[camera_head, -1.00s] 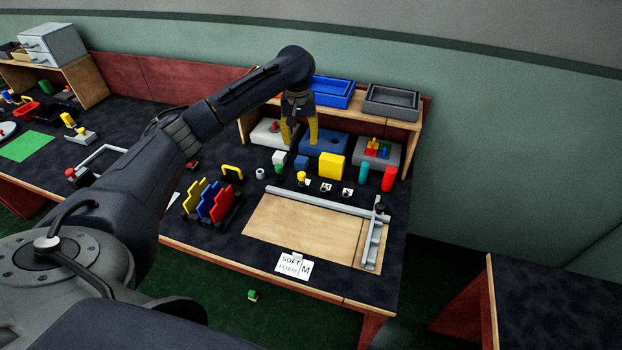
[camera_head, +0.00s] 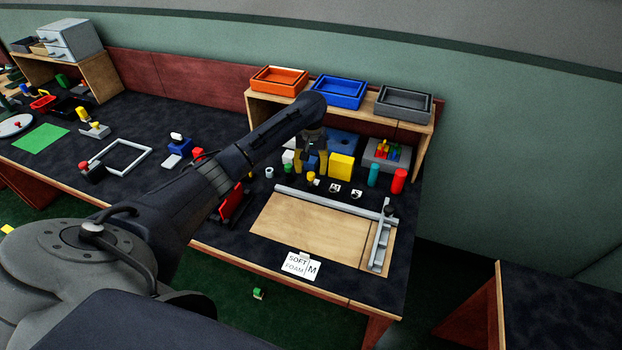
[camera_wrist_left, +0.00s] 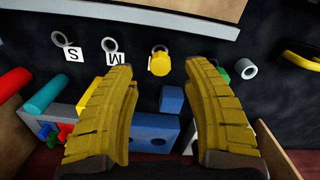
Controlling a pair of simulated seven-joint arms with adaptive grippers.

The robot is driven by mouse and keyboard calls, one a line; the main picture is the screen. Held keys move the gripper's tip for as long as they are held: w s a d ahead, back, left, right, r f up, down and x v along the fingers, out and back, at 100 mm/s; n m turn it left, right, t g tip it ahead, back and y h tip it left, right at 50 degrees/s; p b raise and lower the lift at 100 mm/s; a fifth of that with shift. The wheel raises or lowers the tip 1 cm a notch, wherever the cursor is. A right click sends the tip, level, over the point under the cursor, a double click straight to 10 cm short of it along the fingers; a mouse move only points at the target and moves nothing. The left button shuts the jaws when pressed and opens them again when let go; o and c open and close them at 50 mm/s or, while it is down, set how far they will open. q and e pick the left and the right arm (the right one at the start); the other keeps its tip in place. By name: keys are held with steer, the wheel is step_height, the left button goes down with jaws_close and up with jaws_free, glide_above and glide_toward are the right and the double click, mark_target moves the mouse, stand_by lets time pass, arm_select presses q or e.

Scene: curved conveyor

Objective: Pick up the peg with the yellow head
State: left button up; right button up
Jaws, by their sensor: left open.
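The peg with the yellow head (camera_head: 311,177) stands on the dark table, behind the wooden board. In the left wrist view its round yellow head (camera_wrist_left: 160,64) shows just beyond the gap between the fingertips, near the middle. Its lower part is mostly hidden under the head. My left gripper (camera_head: 311,170) is open, its yellow fingers pointing down, close above and behind the peg. In the left wrist view the gripper (camera_wrist_left: 159,72) has nothing between its fingers. I cannot tell the exact height of the fingertips over the head. My right gripper is not in view.
A yellow block (camera_head: 341,166), a teal cylinder (camera_head: 373,174) and a red cylinder (camera_head: 399,181) stand to the right. A blue block (camera_wrist_left: 171,99) is close to the fingers. Labels S and M lie beside rings.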

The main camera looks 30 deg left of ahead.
mark_target(311, 174)
arm_select(q)
steer(key=shift+s+f, duration=0.1)
steer(key=shift+f, duration=2.65)
steer(key=shift+c, duration=0.5)
jaws_close()
